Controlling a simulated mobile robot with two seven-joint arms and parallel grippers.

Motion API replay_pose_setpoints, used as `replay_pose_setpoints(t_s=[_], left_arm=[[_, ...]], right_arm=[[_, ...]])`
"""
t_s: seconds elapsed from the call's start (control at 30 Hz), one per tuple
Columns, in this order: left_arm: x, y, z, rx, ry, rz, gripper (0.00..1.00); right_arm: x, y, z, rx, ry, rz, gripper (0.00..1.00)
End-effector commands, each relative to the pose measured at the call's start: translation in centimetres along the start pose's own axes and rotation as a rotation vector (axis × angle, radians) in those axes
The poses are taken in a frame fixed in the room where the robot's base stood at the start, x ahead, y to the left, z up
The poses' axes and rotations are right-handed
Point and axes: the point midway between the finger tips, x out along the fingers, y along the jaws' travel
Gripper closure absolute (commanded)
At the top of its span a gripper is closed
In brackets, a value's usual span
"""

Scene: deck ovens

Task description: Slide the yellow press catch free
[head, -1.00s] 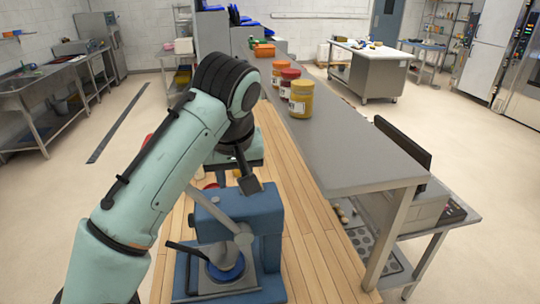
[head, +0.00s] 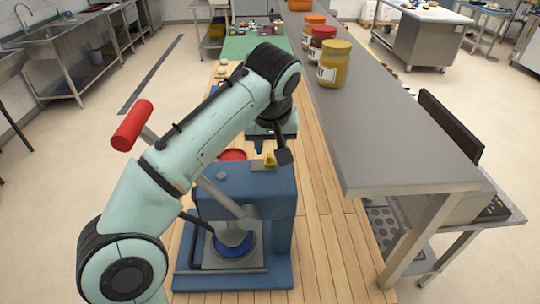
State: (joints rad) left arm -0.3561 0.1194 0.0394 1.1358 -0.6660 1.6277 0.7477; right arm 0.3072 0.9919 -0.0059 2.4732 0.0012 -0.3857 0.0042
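The yellow press catch (head: 270,159) is a small piece on top of the blue press (head: 262,183). The press stands on the wooden table, with a grey lever ending in a red handle (head: 132,125) raised to the left. My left gripper (head: 271,147) hangs just above and behind the catch, its dark parts close to it. I cannot tell whether they touch, or whether the fingers are open. My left arm crosses in front of part of the lever. My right gripper is not in view.
A grey shelf (head: 390,130) with several lidded jars (head: 333,64) runs along the right of the wooden table (head: 325,240). A red round object (head: 232,155) lies behind the press. A green mat (head: 240,45) with small items is further back.

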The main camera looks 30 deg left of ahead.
Motion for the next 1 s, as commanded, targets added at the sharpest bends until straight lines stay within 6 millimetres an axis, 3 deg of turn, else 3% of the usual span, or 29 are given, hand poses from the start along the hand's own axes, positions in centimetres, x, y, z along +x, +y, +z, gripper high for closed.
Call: replay_pose_setpoints(t_s=[0.1, 0.23, 0.63, 0.67, 0.77, 1.0], left_arm=[[2.5, -0.1, 0.3, 0.001, -0.004, -0.004, 0.64], [3.8, 0.0, 0.1, 0.0, -0.002, -0.002, 0.64], [4.5, 0.0, 0.0, 0.0, 0.0, 0.001, 0.64], [4.5, 0.0, 0.0, 0.0, 0.0, 0.001, 0.67], [4.5, 0.0, 0.0, 0.0, 0.0, 0.001, 1.0], [4.5, 0.0, 0.0, 0.0, 0.001, 0.001, 1.0]], right_arm=[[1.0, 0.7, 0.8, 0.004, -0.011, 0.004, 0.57], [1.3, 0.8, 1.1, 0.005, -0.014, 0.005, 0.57], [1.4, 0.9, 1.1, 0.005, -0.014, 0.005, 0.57], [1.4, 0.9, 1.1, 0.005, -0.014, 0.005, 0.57], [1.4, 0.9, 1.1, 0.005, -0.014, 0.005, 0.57], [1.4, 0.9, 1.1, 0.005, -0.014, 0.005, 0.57]])
